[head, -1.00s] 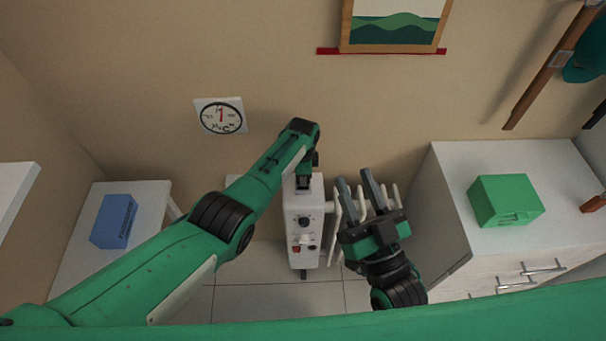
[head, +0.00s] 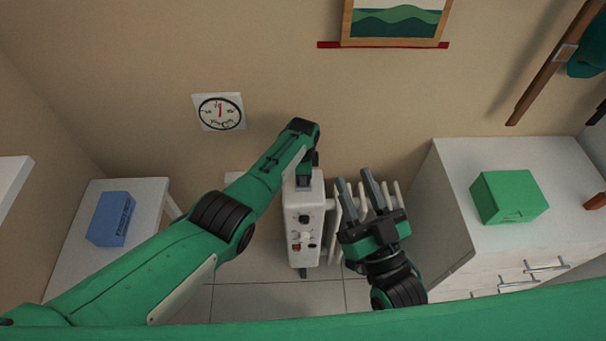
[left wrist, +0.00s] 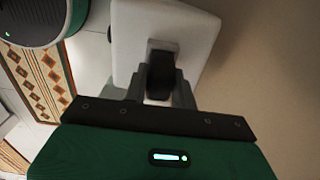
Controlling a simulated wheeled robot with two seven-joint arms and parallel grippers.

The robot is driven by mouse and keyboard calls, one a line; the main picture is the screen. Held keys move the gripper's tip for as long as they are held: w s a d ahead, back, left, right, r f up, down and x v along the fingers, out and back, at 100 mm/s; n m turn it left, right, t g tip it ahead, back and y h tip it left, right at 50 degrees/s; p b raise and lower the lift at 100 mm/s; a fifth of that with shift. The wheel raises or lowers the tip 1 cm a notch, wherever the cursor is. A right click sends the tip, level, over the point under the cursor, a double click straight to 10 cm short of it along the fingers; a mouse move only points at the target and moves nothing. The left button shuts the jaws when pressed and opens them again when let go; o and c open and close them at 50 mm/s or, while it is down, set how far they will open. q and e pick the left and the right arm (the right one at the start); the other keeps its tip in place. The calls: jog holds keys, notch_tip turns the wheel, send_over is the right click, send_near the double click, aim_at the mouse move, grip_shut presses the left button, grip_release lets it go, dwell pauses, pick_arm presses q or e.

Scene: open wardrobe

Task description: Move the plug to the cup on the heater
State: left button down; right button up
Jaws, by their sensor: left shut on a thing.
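The white heater (head: 303,225) stands upright against the back wall, with knobs and a red switch on its near end and ribs to the right. My left gripper (head: 304,180) points down at its top. In the left wrist view, my left gripper (left wrist: 161,88) is shut on a dark piece, seemingly the plug (left wrist: 160,72), against the white heater end (left wrist: 190,28). A small grey square, perhaps the cup (left wrist: 163,44), shows just beyond the plug; I cannot tell whether the plug is inside it. My right gripper (head: 357,182) is open and empty, beside the heater's ribs.
A white table with a blue box (head: 110,219) is at the left. A white drawer cabinet (head: 450,215) with a green box (head: 509,196) is at the right. A clock (head: 219,112) hangs on the wall. A patterned rug (left wrist: 35,75) shows in the left wrist view.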

pick_arm(q)
jog(key=shift+f+b, duration=0.3)
jog(key=shift+f, duration=0.1)
jog(key=c, duration=1.1)
grip_release()
jog(key=shift+o, duration=0.2)
jog(key=shift+r, duration=0.1)
jog(key=shift+r+p, duration=0.3)
jog(key=shift+r, duration=0.35)
notch_tip(320, 180, up, 12)
jog(key=shift+r, duration=0.2)
jog(key=shift+f, duration=0.1)
